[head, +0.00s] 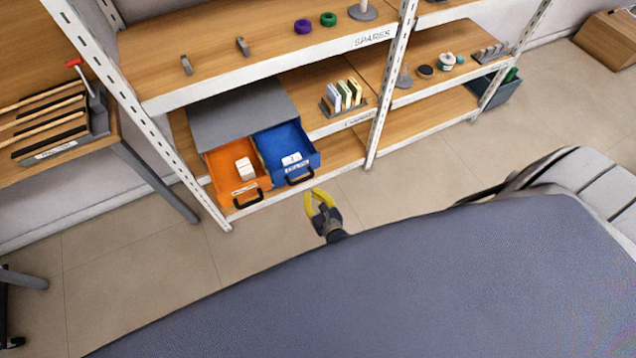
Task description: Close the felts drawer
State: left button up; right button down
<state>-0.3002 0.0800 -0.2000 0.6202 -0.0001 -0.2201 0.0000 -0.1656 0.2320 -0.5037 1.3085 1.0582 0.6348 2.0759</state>
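Two drawers stand pulled out from a grey-topped unit (240,112) on the lower shelf. The orange drawer (222,168) is on the left and the blue drawer (271,152) is on the right. Each has a front label, too small to read, so I cannot tell which is the felts drawer. Each has a dark handle and pale items inside. My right gripper (313,193), with yellow fingers, is in front of the blue drawer, just right of and below its handle (300,178). It looks empty; its finger gap is unclear. My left gripper is not in view.
White shelf posts (390,85) stand right of the drawers and at their left (140,120). A holder with upright pads (343,97) sits right of the unit. A workbench (60,150) is at the left. The floor in front is clear.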

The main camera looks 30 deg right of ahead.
jog(key=shift+x, duration=2.3)
